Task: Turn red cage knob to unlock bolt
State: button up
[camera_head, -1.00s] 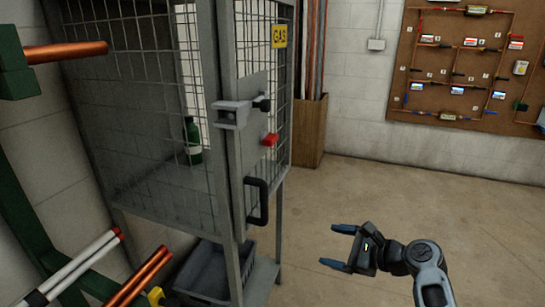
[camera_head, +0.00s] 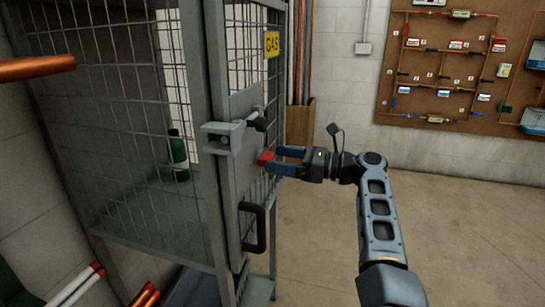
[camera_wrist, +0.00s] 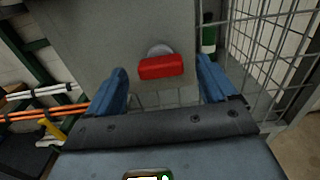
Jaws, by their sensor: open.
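The red knob (camera_head: 265,158) sits on the grey lock plate of the gas cage door. In the wrist view the red knob (camera_wrist: 161,67) is a horizontal bar on a round grey base, between and just beyond the two blue fingers. My gripper (camera_head: 288,161) is open, its fingers reaching left to the knob. In the wrist view my gripper (camera_wrist: 165,82) has one finger on each side of the knob, with gaps showing. The bolt (camera_head: 257,121) with a dark end sits above the knob, by a grey block (camera_head: 222,137) on the door frame.
A black door handle (camera_head: 252,228) is below the knob. The mesh cage (camera_head: 110,110) holds a green bottle (camera_head: 179,150). Copper pipes (camera_head: 145,296) lie at lower left. The floor (camera_head: 460,220) at right is clear.

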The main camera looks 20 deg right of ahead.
aim_at(264, 158)
jog(key=shift+x, duration=1.25)
jog(key=shift+c, duration=0.5)
jog(key=c, duration=1)
jog(key=shift+o, duration=0.2)
